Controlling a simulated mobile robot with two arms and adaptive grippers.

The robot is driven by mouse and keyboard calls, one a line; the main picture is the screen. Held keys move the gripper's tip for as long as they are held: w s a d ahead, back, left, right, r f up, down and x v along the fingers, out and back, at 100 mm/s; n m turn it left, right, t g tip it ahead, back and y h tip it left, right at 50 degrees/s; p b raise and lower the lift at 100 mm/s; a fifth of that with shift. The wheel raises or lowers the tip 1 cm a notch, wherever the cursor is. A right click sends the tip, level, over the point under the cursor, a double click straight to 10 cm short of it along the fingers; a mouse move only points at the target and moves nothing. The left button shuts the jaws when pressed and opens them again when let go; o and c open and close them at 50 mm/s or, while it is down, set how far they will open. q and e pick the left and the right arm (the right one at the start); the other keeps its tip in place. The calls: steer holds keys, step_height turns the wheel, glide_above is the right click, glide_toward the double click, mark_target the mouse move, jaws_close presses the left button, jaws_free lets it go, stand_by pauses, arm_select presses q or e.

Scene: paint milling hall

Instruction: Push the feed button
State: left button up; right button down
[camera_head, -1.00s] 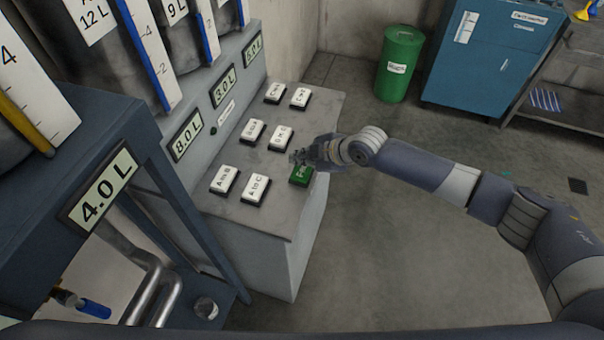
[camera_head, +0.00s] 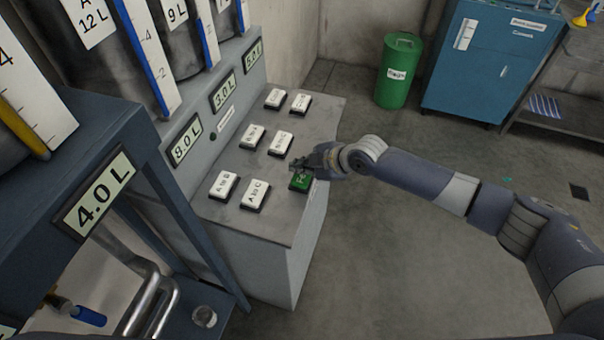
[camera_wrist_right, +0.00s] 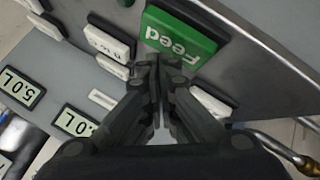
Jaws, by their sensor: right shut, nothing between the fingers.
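The green feed button (camera_head: 299,182) sits at the near right edge of the grey console top (camera_head: 232,213). In the right wrist view the button (camera_wrist_right: 180,36), labelled "Feed", lies just beyond the fingertips. My right gripper (camera_head: 297,164) is shut and empty, with its tips at the button's back edge in the head view. In the right wrist view the fingertips (camera_wrist_right: 160,62) overlap the button's near edge. I cannot tell whether they touch it. My left gripper is not in view.
White buttons, including "A to B" (camera_head: 223,185) and "A to C" (camera_head: 255,194), stand close to the feed button. Volume displays, one reading 4.0 L (camera_head: 97,196), line the machine. A green bin (camera_head: 398,72) and blue cabinet (camera_head: 488,65) stand behind.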

mark_target(301, 176)
stand_by(0.5)
steer(key=shift+f+b, duration=0.4)
steer(key=shift+b, duration=0.05)
steer(key=shift+f, duration=0.25)
steer(key=shift+r, duration=0.15)
stand_by(0.3)
steer(key=shift+r, duration=0.5)
step_height(301, 176, up, 6)
steer(key=p, duration=0.4)
steer(key=shift+p, duration=0.4)
